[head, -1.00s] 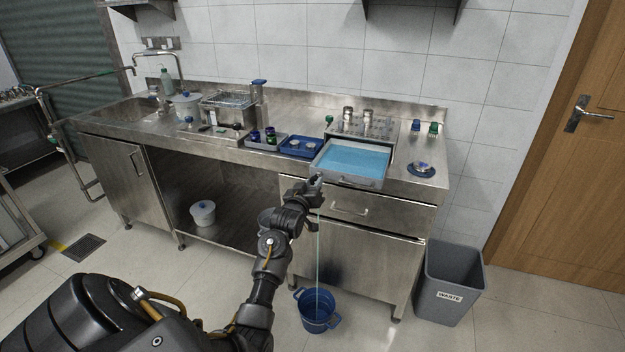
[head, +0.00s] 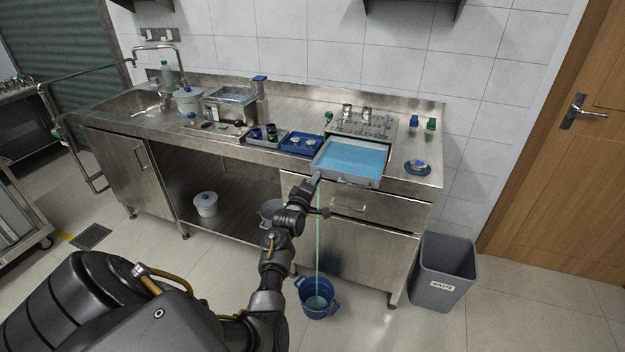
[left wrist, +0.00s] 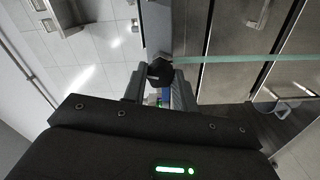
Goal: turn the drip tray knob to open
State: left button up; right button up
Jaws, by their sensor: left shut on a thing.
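The drip tray (head: 375,183), a grey metal tray holding blue liquid, sits at the counter's front edge. My left gripper (head: 314,181) is at its front left corner. In the left wrist view, a dark knob (left wrist: 160,68) lies between the fingers of my left gripper (left wrist: 160,88), which is shut on it. The knob is hidden by the gripper in the head view. A pale blue stream (head: 318,245) runs down from this corner into a blue bucket (head: 304,290) on the floor. Pale liquid shows in the bucket. My right gripper is out of view.
A rack with metal cups (head: 363,124) stands behind the tray. A blue tray (head: 301,150) is left of it, and a blue round dish (head: 418,168) is to the right. A drawer handle (head: 347,207) sits below. A grey waste bin (head: 443,270) stands right of the cabinet.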

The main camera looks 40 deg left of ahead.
pick_arm(q)
jog(key=shift+n+p, duration=1.7)
jog(key=shift+n, duration=1.9)
jog(key=o, duration=1)
jog(key=b+v, duration=0.1)
jog(key=v, duration=1)
